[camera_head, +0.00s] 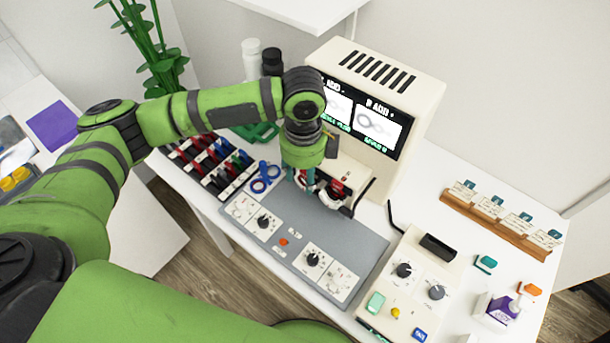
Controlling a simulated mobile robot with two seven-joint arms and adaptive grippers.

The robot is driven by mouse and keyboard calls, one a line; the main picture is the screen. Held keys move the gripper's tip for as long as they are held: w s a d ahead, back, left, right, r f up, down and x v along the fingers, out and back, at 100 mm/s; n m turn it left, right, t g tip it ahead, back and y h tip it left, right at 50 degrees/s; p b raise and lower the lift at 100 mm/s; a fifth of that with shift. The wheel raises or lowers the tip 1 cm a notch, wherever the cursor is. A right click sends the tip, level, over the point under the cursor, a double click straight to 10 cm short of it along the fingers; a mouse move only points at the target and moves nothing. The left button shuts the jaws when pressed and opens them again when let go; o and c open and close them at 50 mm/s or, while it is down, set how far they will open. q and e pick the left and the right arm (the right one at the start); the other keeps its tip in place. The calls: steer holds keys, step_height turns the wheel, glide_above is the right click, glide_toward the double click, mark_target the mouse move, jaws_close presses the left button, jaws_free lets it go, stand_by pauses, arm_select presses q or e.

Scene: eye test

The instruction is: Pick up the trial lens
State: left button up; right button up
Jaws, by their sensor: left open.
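My left gripper (302,180) is open and points down over the back of the grey panel, in front of the display machine. A small red-tabbed piece (337,187), which may be a trial lens, lies close beside its fingertips at the right. The gripper partly hides this area, and I cannot tell whether they touch. More lenses with red, black, blue and green tabs stand in rows in a lens rack (233,187) left of the panel, partly behind my arm. My right gripper is not in view.
The grey panel (290,263) carries dials. A display machine (413,84) stands behind. Blue rings (265,177) lie near the rack. A cream control box (432,270) is at the right, with a wooden card holder (483,216) behind it. White and black bottles stand behind my arm.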

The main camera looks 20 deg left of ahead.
arm_select(q)
steer(key=shift+w, duration=0.1)
steer(key=c, duration=0.7)
steer(key=shift+c, duration=0.8)
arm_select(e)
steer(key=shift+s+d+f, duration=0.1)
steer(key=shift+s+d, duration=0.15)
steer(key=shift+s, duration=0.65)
arm_select(q)
steer(key=shift+r, duration=0.15)
